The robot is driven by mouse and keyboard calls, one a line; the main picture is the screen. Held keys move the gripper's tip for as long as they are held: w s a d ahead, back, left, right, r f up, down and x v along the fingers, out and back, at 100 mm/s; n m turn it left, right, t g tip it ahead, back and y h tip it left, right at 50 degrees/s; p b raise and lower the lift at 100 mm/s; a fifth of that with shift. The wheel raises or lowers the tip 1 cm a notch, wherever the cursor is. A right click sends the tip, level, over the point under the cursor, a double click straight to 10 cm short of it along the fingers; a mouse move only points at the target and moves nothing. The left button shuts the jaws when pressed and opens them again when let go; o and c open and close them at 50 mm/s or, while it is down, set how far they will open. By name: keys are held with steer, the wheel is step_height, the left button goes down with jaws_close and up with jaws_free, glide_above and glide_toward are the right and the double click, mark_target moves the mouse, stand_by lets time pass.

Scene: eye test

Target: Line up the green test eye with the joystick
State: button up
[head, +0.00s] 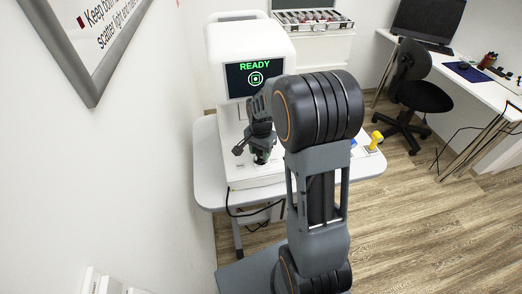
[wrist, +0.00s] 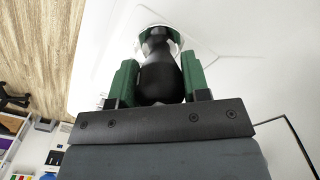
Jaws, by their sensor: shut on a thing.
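The white eye test machine (head: 222,52) stands on a small table. Its dark screen (head: 234,84) shows the word READY in green and, below it, a green ringed test eye (head: 255,78) near the middle. My gripper (head: 261,153) is at the front of the machine, below the screen. In the wrist view its two green-padded fingers are on either side of the black joystick (wrist: 160,75), and it is shut on it. In the head view my arm hides part of the machine's right side and base.
The light table (head: 207,165) has a yellow object (head: 376,138) near its right edge. A wall with a framed sign (head: 98,92) is close on the left. A desk (head: 475,75) and black chair (head: 412,85) stand back right. Wooden floor at right is open.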

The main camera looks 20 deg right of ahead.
steer(key=o, duration=1)
steer(key=shift+r, duration=0.1)
step_height(320, 180, up, 14)
steer(key=shift+f, duration=0.15)
steer(key=s+a+n+t, duration=0.1)
steer(key=s+a+n, duration=0.1)
steer(key=s+n, duration=0.2)
steer(key=s+a+n+t+p, duration=0.1)
steer(key=s+a+n, duration=0.1)
steer(key=s, duration=0.4)
steer(key=s+a+n+t, duration=0.1)
steer(key=s+a+n, duration=0.2)
steer(key=s+n, duration=0.2)
steer(key=shift+s+f+n+t, duration=0.15)
steer(key=shift+f+n+t, duration=0.05)
steer(key=shift+n+t, duration=0.1)
